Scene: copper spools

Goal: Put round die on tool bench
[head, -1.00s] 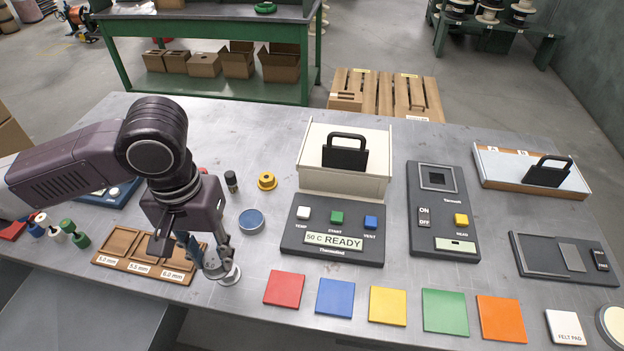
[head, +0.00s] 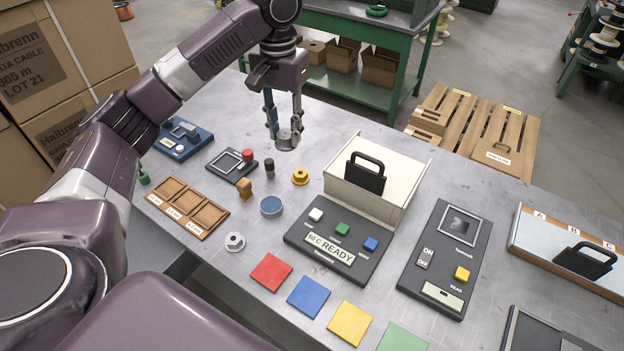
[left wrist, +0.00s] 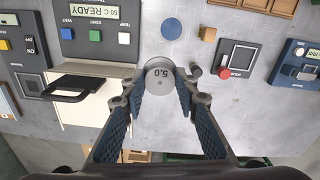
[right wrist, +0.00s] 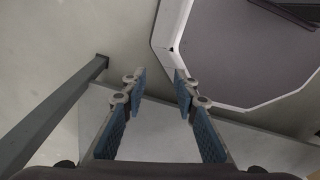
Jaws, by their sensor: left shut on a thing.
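My left gripper (head: 286,125) is shut on a grey round die (head: 288,139) and holds it above the far part of the grey table (head: 330,130). In the left wrist view the die (left wrist: 159,76) sits between the fingertips, marked 5.0. A green bench (head: 340,27) with a dark top stands beyond the table, past the gripper. A silver disc with a centre knob or hole (head: 235,241) lies on the table near its front edge. My right gripper (right wrist: 160,85) is open and empty in the right wrist view; it is out of the head view.
A wooden tray with several compartments (head: 184,207), a blue disc (head: 271,206), a yellow round piece (head: 300,177) and a white-lidded heater (head: 375,180) stand on the table. Cardboard boxes (head: 70,60) stack at the left. A pallet (head: 470,130) lies behind.

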